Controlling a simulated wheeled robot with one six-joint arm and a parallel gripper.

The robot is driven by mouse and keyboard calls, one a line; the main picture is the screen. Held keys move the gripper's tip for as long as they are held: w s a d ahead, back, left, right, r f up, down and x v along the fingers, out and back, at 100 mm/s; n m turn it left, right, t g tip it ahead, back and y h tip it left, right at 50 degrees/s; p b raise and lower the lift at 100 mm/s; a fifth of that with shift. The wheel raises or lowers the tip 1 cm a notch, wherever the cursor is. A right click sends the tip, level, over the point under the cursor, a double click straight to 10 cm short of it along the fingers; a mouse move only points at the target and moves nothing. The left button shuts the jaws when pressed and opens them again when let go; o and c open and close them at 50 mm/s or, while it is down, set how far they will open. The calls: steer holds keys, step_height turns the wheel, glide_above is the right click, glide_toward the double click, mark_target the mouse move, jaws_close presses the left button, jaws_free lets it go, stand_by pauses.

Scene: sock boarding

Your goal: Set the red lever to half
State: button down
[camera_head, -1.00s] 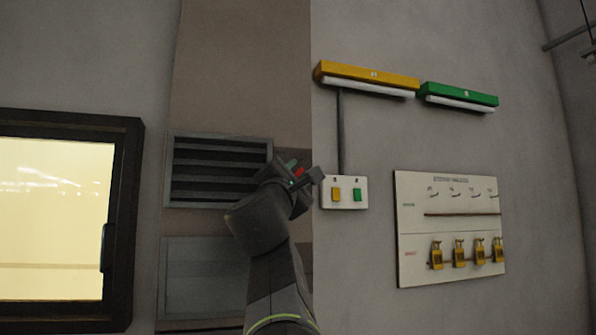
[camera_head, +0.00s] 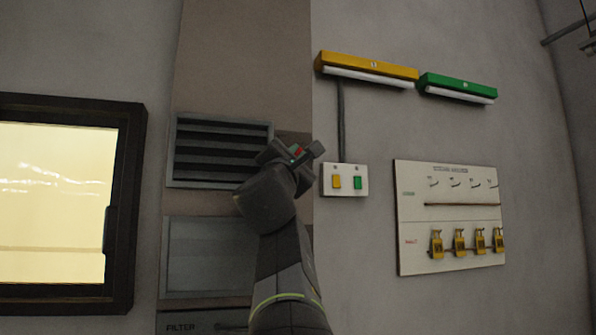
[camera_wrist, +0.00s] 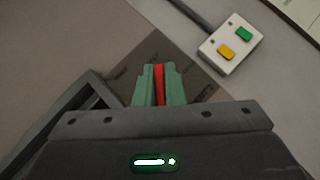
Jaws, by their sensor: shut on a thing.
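The red lever (camera_wrist: 159,84) is a narrow red bar between the two green fingers of my gripper (camera_wrist: 160,84) in the wrist view. The fingers are shut on it. In the head view a bit of the red lever (camera_head: 299,151) shows at my gripper (camera_head: 295,153), in front of the brown panel beside the vent. My gripper and arm hide most of the lever and its mount.
A white switch box (camera_head: 345,189) with yellow and green switches is close to the right of my gripper. A slatted vent (camera_head: 215,180) is at the left. A padlock board (camera_head: 450,212) hangs farther right, below yellow (camera_head: 370,66) and green (camera_head: 458,84) lamps.

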steer(key=shift+a+n+t+y+b, duration=0.1)
steer(key=shift+n+t+y+b, duration=0.3)
steer(key=shift+n+b, duration=0.55)
steer(key=shift+r+b, duration=0.1)
steer(key=shift+b, duration=0.25)
steer(key=c, duration=1.5)
jaws_free()
steer(key=b+v, duration=0.5)
steer(key=v, duration=0.9)
steer(key=shift+b, duration=0.35)
steer(key=shift+w+r, duration=0.15)
steer(key=shift+r, duration=0.05)
